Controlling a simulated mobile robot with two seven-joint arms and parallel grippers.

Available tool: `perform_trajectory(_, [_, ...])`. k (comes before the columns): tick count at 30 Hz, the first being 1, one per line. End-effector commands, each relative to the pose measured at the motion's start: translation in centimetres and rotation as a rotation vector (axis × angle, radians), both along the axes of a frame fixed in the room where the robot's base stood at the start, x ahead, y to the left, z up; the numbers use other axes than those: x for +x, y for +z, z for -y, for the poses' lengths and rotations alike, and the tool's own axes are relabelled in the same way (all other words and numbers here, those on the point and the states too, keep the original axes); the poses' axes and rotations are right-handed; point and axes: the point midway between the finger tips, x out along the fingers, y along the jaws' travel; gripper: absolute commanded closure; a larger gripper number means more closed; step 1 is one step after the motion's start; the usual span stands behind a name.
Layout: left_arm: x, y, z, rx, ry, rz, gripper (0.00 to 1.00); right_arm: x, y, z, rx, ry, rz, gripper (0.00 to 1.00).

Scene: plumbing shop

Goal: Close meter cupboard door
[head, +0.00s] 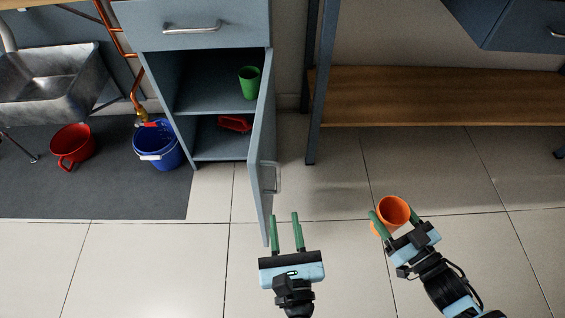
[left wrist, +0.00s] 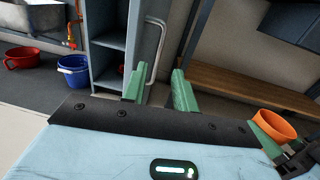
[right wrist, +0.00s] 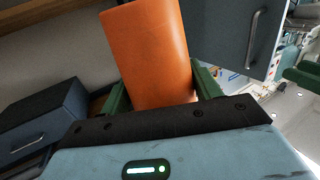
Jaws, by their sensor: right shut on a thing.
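The grey-blue meter cupboard (head: 207,123) stands left of centre in the head view. Its door (head: 262,160) is swung wide open toward me, with a metal bar handle (head: 277,178) on its right face. The handle also shows in the left wrist view (left wrist: 156,50). My left gripper (head: 287,216) is open and empty, close to the door's near edge and in front of the handle. My right gripper (head: 394,217) is shut on an orange cup (head: 393,209), held right of the door. The cup fills the middle of the right wrist view (right wrist: 150,55).
Inside the cupboard are a green cup (head: 249,83) and a red item (head: 235,123). A blue bucket (head: 160,146) and a red pot (head: 73,146) stand left. A workbench with a wooden shelf (head: 430,97) is at the right. The floor right of the door is clear.

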Motion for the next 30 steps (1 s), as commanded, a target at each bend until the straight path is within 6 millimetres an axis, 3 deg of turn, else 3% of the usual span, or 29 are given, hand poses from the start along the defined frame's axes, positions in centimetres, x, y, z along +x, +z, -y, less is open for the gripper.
perform_trajectory(3, [0.0,-1.1,0.0,-0.001,0.000,-0.008,0.72,-0.1,-1.1,0.0,0.000,0.000,0.001,0.59])
perform_trajectory(14, [1.1,-1.0,-0.1,-0.001,0.001,-0.005,0.72,0.0,-1.2,0.0,-0.001,0.000,0.004,0.59])
perform_trajectory(30, [9.9,-1.0,-1.0,0.002,0.001,-0.004,0.72,-0.2,-2.9,0.0,0.000,0.000,-0.010,0.59])
